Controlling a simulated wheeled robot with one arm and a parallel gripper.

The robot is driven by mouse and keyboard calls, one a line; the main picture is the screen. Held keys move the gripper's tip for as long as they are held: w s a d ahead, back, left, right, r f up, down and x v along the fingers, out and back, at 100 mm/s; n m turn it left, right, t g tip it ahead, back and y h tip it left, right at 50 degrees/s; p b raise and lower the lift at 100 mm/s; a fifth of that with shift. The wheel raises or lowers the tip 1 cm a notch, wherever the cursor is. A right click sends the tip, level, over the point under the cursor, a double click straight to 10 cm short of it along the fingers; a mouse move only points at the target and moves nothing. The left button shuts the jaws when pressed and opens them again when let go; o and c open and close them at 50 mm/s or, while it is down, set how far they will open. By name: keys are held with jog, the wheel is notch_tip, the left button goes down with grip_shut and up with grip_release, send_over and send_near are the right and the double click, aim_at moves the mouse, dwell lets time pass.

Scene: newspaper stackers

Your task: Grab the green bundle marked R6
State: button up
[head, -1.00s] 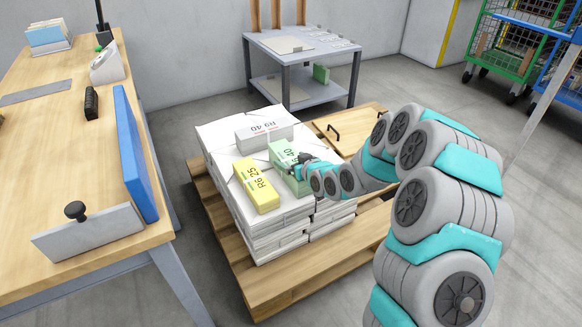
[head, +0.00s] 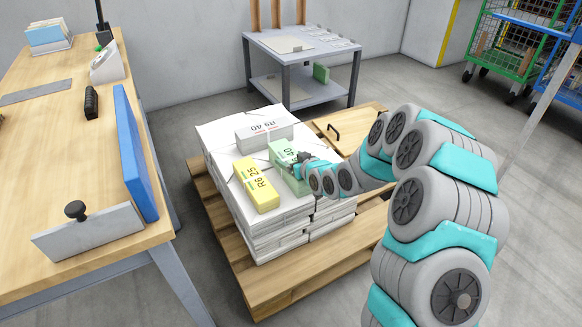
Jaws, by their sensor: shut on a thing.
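The green bundle (head: 284,150) lies on top of the white paper stack (head: 240,205), in the middle of the head view. The number 40 shows on its top; the rest of its marking is hidden behind my gripper. My gripper (head: 303,160) is at the green bundle's right part, shut on it. The fingertips are small and partly hidden by the wrist. A yellow bundle (head: 257,184) marked R6 25 lies just left of the green one. A white bundle (head: 265,130) marked R9 40 lies behind both.
The stack stands on a wooden pallet (head: 262,294) with a wooden board with a black handle (head: 345,131) at its back right. A wooden workbench (head: 60,130) stands at left. A grey table (head: 300,48) stands behind, and wheeled cages (head: 515,45) at back right. Floor is clear around the pallet.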

grip_shut()
jog(key=shift+r, duration=0.15)
